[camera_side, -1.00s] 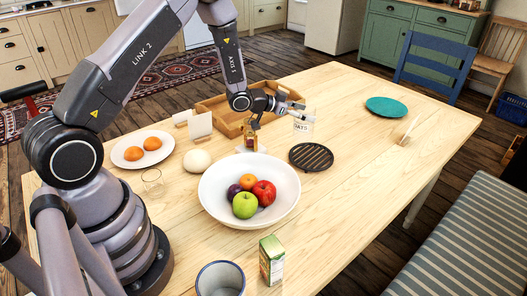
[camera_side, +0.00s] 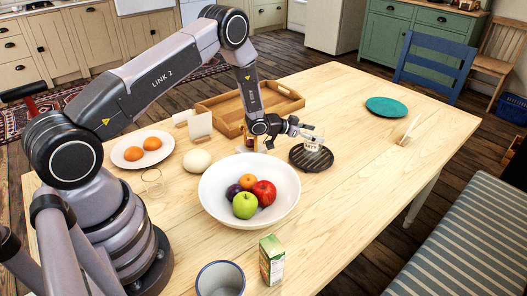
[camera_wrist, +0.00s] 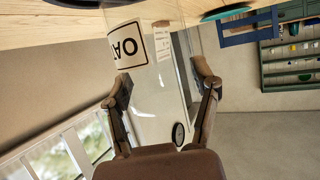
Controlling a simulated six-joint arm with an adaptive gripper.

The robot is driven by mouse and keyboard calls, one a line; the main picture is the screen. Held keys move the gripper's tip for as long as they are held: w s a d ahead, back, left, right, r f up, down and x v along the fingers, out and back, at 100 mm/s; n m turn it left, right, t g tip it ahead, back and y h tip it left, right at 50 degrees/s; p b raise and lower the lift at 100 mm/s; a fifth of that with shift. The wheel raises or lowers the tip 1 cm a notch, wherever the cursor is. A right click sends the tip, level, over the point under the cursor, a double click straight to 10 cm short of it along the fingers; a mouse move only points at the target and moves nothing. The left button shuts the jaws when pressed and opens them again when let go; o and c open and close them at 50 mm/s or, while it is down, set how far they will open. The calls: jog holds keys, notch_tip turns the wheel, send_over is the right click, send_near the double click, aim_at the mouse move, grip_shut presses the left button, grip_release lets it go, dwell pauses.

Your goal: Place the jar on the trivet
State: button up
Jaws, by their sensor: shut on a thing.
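The clear glass jar (camera_side: 312,142) with a lettered label is at the trivet, over its upper part in the side view. I cannot tell whether its base touches the trivet. The trivet (camera_side: 311,163) is a dark, round, ribbed disc lying on the table. My gripper (camera_side: 303,134) is shut on the jar from its left side.
A white bowl of fruit (camera_side: 217,208) stands left of and nearer than the trivet. A wooden tray (camera_side: 222,112) and a small bottle (camera_side: 250,137) are behind and left. A teal plate (camera_side: 386,107) lies at the right; the table between is clear.

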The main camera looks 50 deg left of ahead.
jog(key=shift+f, duration=0.15)
jog(key=o, duration=1.2)
